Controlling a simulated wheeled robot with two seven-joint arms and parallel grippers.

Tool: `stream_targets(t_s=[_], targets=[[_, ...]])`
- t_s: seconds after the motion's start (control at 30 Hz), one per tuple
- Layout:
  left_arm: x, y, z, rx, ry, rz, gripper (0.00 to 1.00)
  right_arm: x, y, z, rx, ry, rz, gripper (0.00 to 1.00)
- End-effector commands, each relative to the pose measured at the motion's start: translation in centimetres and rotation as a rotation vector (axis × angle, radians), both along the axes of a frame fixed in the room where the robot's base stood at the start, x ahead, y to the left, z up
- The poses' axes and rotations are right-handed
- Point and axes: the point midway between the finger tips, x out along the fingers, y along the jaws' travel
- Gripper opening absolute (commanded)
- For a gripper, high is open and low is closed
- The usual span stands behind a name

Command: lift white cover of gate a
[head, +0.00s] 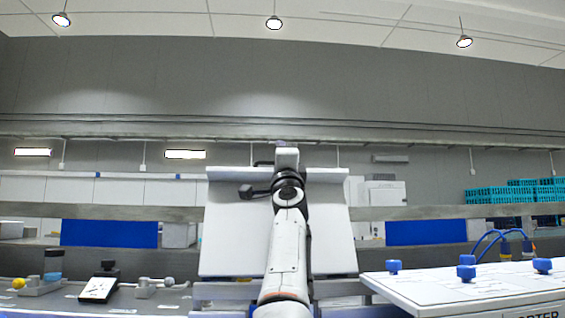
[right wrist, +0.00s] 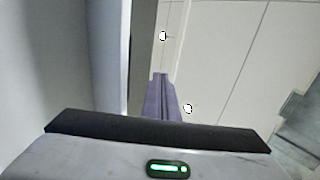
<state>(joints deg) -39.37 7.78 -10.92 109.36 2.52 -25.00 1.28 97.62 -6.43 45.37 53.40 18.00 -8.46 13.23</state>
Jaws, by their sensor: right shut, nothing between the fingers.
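A large white panel (head: 235,230), which looks like the white cover of gate a, stands upright or steeply tilted in the middle of the head view, with a lip along its top edge. No gate label shows on it. My right gripper (head: 287,157) is at the top middle of the panel, with my arm in front of its centre. In the right wrist view its fingers (right wrist: 160,82) are together and empty, pointing up towards the ceiling, beside a grey-white surface on the left. Contact with the panel cannot be told. My left gripper is not in view.
A white box top (head: 430,285) with blue knobs and hoses stands at the right. Small devices, including a black-and-white one (head: 98,288), sit on the grey bench at the left. Blue panels (head: 108,233) and teal crates (head: 500,193) are farther back.

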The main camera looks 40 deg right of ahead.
Motion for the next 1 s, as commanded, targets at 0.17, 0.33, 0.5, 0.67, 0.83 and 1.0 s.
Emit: stream_targets(t_s=[0.17,0.33,0.5,0.67,0.83,1.0], targets=[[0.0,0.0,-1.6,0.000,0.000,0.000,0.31,-1.5,1.0,-2.1,0.004,0.000,0.001,0.00],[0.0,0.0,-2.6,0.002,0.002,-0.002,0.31,-3.5,2.2,-3.9,0.001,0.002,0.001,0.00],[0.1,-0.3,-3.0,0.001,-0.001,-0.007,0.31,-5.2,3.1,-5.3,0.002,0.002,0.001,0.00],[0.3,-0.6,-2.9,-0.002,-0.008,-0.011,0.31,-6.1,3.6,-6.0,0.002,0.002,0.001,0.00],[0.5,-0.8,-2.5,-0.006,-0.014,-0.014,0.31,-6.4,3.7,-6.1,0.001,0.003,0.001,0.00],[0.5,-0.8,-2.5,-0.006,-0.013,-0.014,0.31,-6.5,3.5,-6.1,0.000,0.002,-0.003,0.00]])
